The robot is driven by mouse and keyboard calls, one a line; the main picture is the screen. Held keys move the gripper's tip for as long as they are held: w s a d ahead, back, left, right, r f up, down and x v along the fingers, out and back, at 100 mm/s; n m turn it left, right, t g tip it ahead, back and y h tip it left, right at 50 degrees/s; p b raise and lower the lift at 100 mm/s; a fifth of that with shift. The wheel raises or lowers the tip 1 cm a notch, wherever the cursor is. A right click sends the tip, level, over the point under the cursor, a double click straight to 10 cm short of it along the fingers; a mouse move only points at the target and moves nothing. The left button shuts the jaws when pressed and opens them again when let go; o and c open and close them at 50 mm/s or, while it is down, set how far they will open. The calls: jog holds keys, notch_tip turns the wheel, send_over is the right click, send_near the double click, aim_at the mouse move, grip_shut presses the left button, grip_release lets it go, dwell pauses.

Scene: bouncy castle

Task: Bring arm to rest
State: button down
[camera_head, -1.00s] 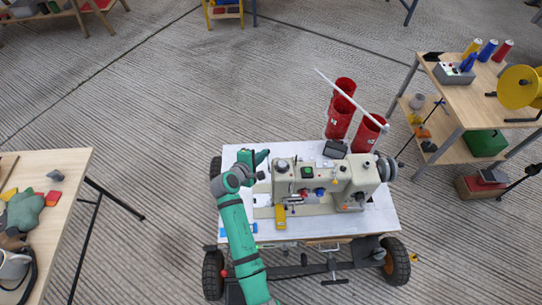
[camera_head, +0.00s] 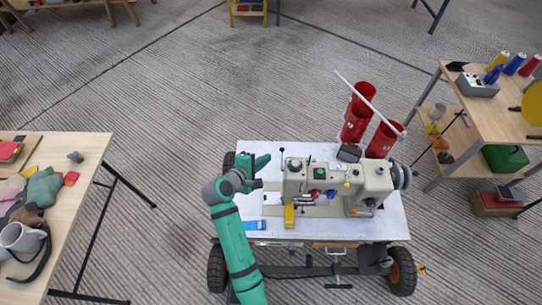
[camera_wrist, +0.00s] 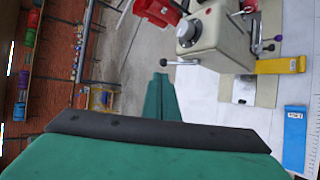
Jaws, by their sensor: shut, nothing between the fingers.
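My gripper (camera_head: 253,163) is at the end of my green arm, over the left end of the white cart top (camera_head: 393,220). In the wrist view my gripper (camera_wrist: 161,82) has its green fingers together, with nothing between them. The sewing machine (camera_head: 335,182) stands on the cart to the right of my gripper, apart from it; its cream head also shows in the wrist view (camera_wrist: 216,38). A yellow block (camera_head: 289,215) is at the machine's front, and a blue strip (camera_head: 255,225) lies near the cart's front left. My arm hides part of the cart's left side.
Red cylinders (camera_head: 356,122) with a white rod (camera_head: 369,104) stand behind the machine. A wooden table (camera_head: 82,150) with cloths and a mug (camera_head: 22,237) is at the left. A shelved table (camera_head: 475,120) with spools is at the right. Bare floor (camera_head: 190,90) lies behind the cart.

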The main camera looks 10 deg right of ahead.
jog(key=v, duration=0.4)
jog(key=shift+a+r, duration=0.2)
jog(key=shift+r, duration=0.1)
jog(key=shift+f, duration=0.1)
jog(key=s+a+f+m+t+y, duration=0.1)
jog(key=s+a+f+m+y, duration=0.3)
jog(key=s, duration=0.6)
jog(key=s+f+t+y, duration=0.25)
jog(key=s+f, duration=0.35)
jog(key=s, duration=0.4)
jog(key=s+d+r+m+t+y, duration=0.1)
jog(key=s+d+r+m+t, duration=0.1)
jog(key=s+r+m, duration=0.7)
jog(key=s+r, duration=0.6)
jog(key=s, duration=0.3)
jog(key=shift+s+d+t, duration=0.25)
jog(key=shift+d+t, duration=0.1)
jog(key=shift+d, duration=0.05)
jog(key=shift+s+y, duration=0.1)
jog(key=shift+y, duration=0.15)
